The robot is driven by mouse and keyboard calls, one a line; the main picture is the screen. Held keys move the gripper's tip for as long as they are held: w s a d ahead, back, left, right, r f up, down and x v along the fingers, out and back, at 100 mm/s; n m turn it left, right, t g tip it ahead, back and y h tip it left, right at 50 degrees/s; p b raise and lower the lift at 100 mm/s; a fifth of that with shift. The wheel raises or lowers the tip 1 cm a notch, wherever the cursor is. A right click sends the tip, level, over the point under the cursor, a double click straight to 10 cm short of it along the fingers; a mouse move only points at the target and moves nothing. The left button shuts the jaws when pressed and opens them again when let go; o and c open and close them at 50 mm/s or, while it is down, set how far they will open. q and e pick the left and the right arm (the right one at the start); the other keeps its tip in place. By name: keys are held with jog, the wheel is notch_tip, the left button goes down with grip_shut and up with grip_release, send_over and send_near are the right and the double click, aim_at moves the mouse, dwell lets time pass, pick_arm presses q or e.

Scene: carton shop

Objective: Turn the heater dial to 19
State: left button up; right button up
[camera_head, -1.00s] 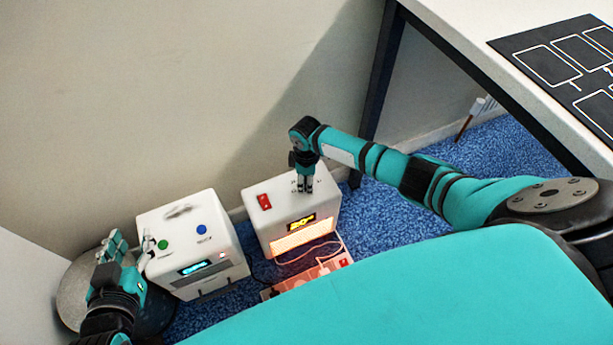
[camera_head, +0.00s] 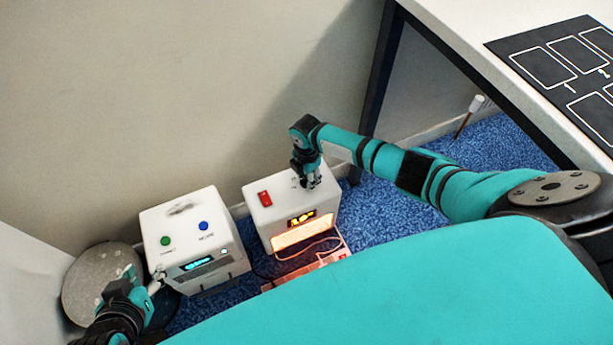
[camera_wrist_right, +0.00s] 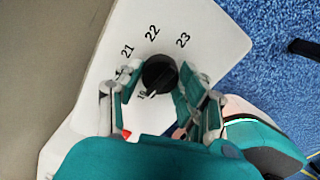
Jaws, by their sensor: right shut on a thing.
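The heater is a white box (camera_head: 270,223) on the floor by the wall, with a red switch (camera_head: 265,199), a lit yellow display (camera_head: 301,219) too blurred to read and an orange glowing front. My right gripper (camera_head: 311,184) points down onto its top. In the right wrist view, the black dial (camera_wrist_right: 159,74) sits between the fingers of my right gripper (camera_wrist_right: 158,88), which are shut on it. The marks 21, 22 and 23 show around it; another mark is partly hidden by the dial and fingers. My left gripper (camera_head: 145,281) is low at the left; its fingers are unclear.
A second white box (camera_head: 190,240) with green and blue buttons and a blue display stands left of the heater, close to my left gripper. A grey round object (camera_head: 92,280) is behind that gripper. A power strip (camera_head: 310,270) and cable lie before the heater. A table (camera_head: 480,50) is at right.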

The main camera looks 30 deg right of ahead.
jog(key=shift+s+a+n, duration=0.1)
jog(key=shift+n, duration=0.5)
jog(key=o, duration=1.2)
jog(key=shift+r, duration=0.3)
notch_tip(320, 180, up, 11)
jog(key=shift+r, duration=0.2)
